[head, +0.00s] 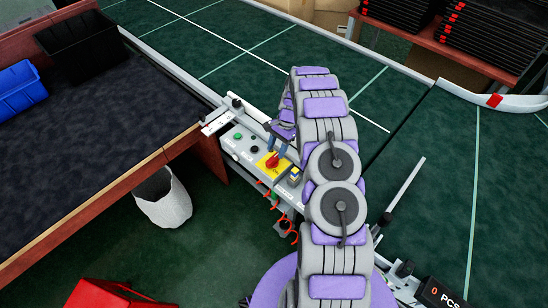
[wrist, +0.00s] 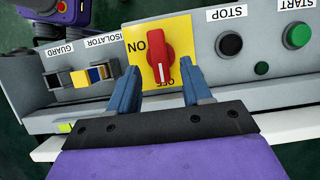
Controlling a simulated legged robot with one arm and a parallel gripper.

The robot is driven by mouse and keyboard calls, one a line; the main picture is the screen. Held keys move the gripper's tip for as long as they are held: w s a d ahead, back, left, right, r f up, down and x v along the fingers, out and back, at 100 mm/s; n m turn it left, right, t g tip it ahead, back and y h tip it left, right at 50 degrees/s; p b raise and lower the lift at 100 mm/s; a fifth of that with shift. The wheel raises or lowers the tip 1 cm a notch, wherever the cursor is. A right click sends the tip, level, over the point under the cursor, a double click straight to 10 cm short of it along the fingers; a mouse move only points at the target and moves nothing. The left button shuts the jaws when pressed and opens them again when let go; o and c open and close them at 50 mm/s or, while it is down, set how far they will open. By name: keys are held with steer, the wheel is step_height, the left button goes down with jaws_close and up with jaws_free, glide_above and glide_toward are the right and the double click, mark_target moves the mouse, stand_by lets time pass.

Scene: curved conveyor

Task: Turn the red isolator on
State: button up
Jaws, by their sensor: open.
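The red isolator knob (wrist: 157,54) sits on a yellow plate (wrist: 181,30) in the wrist view, upside down to me, with ON at its left and OFF below it. A white mark on the knob points down toward OFF. My gripper (wrist: 162,76) is open, with one blue finger on each side below the knob. I see no clear contact with the knob. In the head view the red knob (head: 271,161) shows on the grey control panel (head: 241,152), with my gripper (head: 279,143) close beside it.
A black STOP button (wrist: 229,45) and a green START button (wrist: 298,35) are right of the knob. A GUARD connector (wrist: 79,76) is at its left. A dark bench (head: 85,145) with blue bin (head: 20,88) stands left, and the green conveyor (head: 240,45) lies behind.

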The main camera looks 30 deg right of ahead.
mark_target(274, 157)
steer(key=shift+x, duration=2.15)
steer(key=shift+d, duration=0.1)
jaws_close()
